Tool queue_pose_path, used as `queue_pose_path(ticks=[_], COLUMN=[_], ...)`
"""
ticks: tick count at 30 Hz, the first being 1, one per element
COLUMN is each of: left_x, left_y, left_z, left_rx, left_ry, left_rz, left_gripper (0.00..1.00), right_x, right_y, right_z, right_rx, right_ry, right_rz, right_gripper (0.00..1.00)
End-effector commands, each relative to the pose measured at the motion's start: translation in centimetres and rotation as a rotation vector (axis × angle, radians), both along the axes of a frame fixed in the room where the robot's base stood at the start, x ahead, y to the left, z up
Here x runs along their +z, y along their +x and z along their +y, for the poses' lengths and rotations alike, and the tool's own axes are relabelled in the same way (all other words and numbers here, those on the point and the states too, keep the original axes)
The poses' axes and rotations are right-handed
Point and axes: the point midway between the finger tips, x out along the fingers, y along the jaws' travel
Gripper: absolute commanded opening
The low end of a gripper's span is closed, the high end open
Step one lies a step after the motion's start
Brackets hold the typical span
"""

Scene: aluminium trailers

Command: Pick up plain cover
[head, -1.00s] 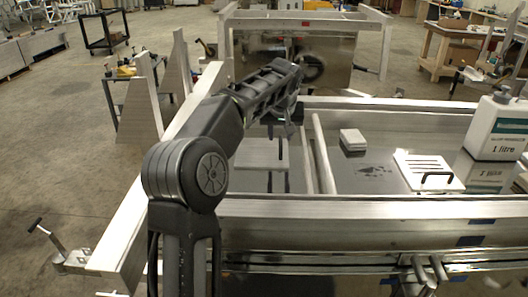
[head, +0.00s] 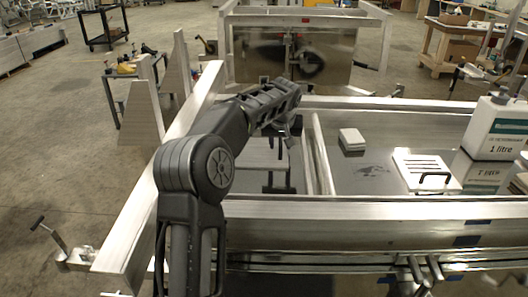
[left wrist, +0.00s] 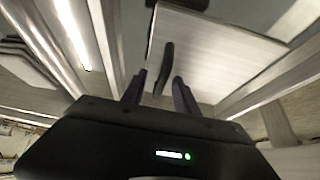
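The plain cover is a pale flat plate with a dark bar handle. In the left wrist view the plain cover (left wrist: 222,52) fills the upper middle, and its handle (left wrist: 165,66) stands in the gap between the fingertips. My left gripper (left wrist: 159,84) is open, its two dark fingers apart and not visibly touching the handle. In the head view the plain cover (head: 250,158) lies in the trailer's left section, partly hidden by my left gripper (head: 284,138), which hangs over it. My right gripper is not in view.
A slotted cover (head: 425,170) with a black handle lies on the trailer floor to the right. The front rail (head: 380,210) and a crossbar (head: 319,155) border the left section.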

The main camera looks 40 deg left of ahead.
Motion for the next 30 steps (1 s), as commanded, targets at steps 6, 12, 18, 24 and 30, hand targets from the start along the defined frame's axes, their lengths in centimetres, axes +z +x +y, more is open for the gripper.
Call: queue_pose_path(ticks=[6, 12, 18, 24, 30], left_x=[0.03, 0.03, 0.03, 0.03, 0.02], left_y=[-0.01, -0.01, -0.01, -0.01, -0.01], left_z=[0.0, 0.0, 0.0, 0.0, 0.0], left_rx=[0.0, 0.0, 0.0, 0.0, 0.0], left_ry=[0.0, 0.0, 0.0, 0.0, 0.0], left_rz=[0.0, 0.0, 0.0, 0.0, 0.0], left_gripper=[0.33, 0.16, 0.0, 0.0, 0.0], right_x=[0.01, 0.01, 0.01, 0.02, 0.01], right_y=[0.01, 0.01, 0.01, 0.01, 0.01], right_z=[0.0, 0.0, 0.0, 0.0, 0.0], right_rx=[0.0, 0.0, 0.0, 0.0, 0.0], right_ry=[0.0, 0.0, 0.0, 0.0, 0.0], right_rz=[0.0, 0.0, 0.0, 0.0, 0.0], right_gripper=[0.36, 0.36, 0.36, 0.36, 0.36])
